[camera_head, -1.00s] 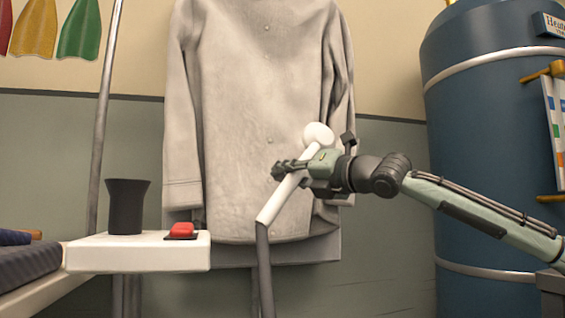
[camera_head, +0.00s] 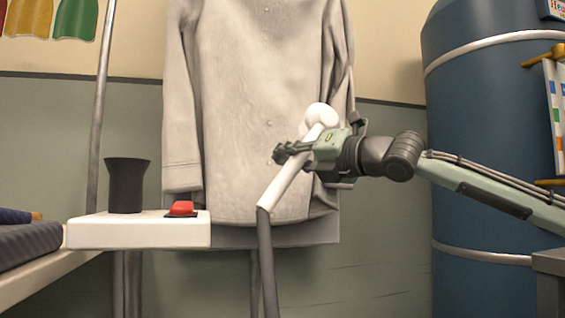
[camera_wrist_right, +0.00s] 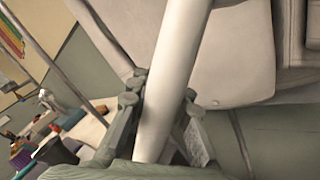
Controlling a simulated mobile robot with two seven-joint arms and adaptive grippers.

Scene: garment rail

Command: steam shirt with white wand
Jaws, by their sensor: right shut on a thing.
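The pale grey shirt (camera_head: 250,110) hangs upright in the middle of the head view, and part of it fills the upper right wrist view (camera_wrist_right: 235,60). My right gripper (camera_head: 284,154) is shut around the shaft of the white wand (camera_head: 283,183). The wand is tilted, with its round head up and to the right, in front of the shirt's right side. Whether the head touches the cloth I cannot tell. A dark hose (camera_head: 266,255) runs down from its lower end. The right wrist view shows the wand (camera_wrist_right: 172,80) between the fingers. My left gripper is not in view.
A white shelf (camera_head: 135,234) at the left holds a dark cup (camera_head: 126,186) and a red button (camera_head: 181,208). A metal pole (camera_head: 101,110) stands behind it. A big blue tank (camera_head: 480,150) stands at the right, behind my right arm.

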